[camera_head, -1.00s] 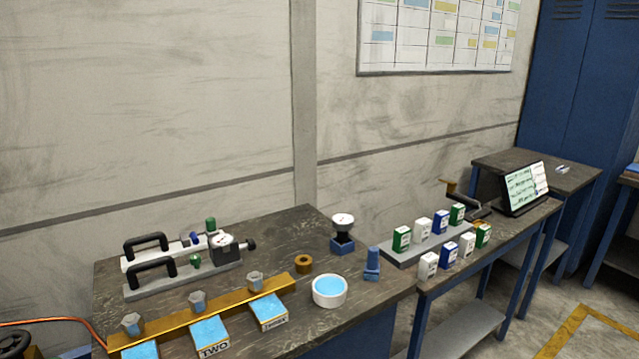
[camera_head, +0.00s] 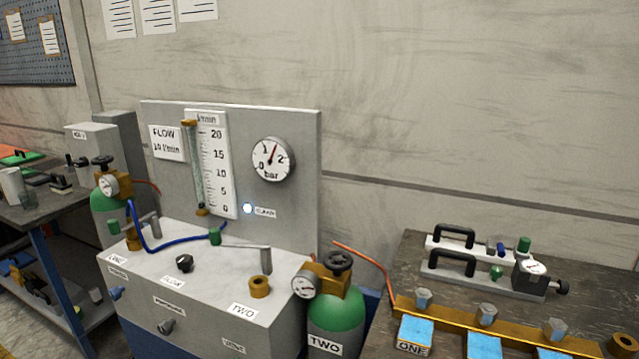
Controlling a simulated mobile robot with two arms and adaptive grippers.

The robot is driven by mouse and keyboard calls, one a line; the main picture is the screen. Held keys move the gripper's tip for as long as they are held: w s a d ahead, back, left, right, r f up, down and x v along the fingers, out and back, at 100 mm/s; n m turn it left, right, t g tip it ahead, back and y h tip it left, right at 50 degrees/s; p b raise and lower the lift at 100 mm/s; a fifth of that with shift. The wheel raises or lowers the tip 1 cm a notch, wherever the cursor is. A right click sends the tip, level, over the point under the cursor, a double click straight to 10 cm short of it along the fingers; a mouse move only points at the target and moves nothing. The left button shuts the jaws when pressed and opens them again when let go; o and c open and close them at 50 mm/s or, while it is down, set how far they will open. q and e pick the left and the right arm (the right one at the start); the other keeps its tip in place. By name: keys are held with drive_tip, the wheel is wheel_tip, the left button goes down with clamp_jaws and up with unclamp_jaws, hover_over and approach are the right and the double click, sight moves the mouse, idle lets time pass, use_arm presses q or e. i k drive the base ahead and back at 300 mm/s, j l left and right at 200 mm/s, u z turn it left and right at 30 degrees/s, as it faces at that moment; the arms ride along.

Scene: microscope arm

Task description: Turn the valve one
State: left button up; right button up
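A white bench unit (camera_head: 200,307) stands at centre left. Its top has a small ONE label (camera_head: 117,260) at the left and a TWO label (camera_head: 242,311) at the right. Near ONE is a grey lever (camera_head: 155,227) with a green grip (camera_head: 114,227) and a brass fitting (camera_head: 133,242). Near TWO is a similar lever (camera_head: 265,259) with a green grip (camera_head: 215,236) and a brass fitting (camera_head: 260,287). A green cylinder (camera_head: 106,212) behind the left side has a black handwheel (camera_head: 103,161). I cannot tell which part is valve one. Neither gripper is in view.
A second green cylinder (camera_head: 337,322), marked TWO, has a black handwheel (camera_head: 338,263). The back panel holds a flow tube (camera_head: 195,168) and a bar gauge (camera_head: 272,159). A dark bench (camera_head: 400,275) with a brass rail (camera_head: 455,329) stands at right, another bench (camera_head: 45,208) at left.

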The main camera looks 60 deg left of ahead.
sight(103, 161)
drive_tip(key=u, duration=3)
drive_tip(key=i+j, duration=0.4)
